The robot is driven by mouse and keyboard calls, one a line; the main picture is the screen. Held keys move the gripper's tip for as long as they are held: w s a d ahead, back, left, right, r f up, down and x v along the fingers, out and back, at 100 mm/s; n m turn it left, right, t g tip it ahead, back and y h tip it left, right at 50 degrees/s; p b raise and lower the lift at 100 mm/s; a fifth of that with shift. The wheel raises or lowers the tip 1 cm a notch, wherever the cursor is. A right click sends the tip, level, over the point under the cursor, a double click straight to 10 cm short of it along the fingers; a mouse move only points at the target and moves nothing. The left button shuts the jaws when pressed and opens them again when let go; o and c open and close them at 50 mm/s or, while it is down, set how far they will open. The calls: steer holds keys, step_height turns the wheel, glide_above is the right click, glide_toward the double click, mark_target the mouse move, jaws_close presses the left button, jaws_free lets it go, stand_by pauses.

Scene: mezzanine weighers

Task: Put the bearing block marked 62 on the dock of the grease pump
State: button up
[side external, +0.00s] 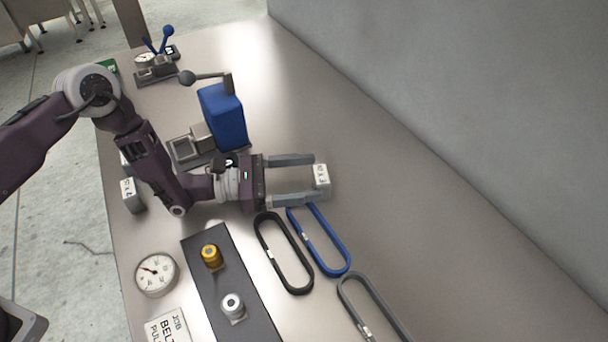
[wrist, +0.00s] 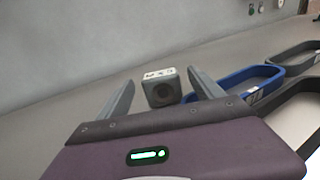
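A small grey bearing block (side external: 321,177) with a white label on top lies on the bench at my fingertips; its bore faces me in the wrist view (wrist: 162,92). The label's number is too small to read surely. My gripper (side external: 305,180) is open, low over the bench, with its two fingers spread on either side of the block and gaps showing in the wrist view (wrist: 160,92). The blue grease pump (side external: 222,115) with a lever stands behind my wrist. A grey square seat (side external: 183,147), apparently its dock, shows at its left, partly hidden by my arm.
Another labelled block (side external: 130,195) stands near the left edge, partly hidden by my arm. A black belt (side external: 283,253), a blue belt (side external: 318,240) and a grey belt (side external: 372,310) lie in front. A dark mat (side external: 228,278) and gauge (side external: 155,274) are front left. The right bench is clear.

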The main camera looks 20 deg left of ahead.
steer(key=shift+s+a+r, duration=0.1)
steer(key=shift+a, duration=0.15)
steer(key=v, duration=0.4)
steer(key=shift+a, duration=0.2)
step_height(320, 180, up, 7)
steer(key=shift+s+r, duration=0.1)
steer(key=shift+r, duration=0.05)
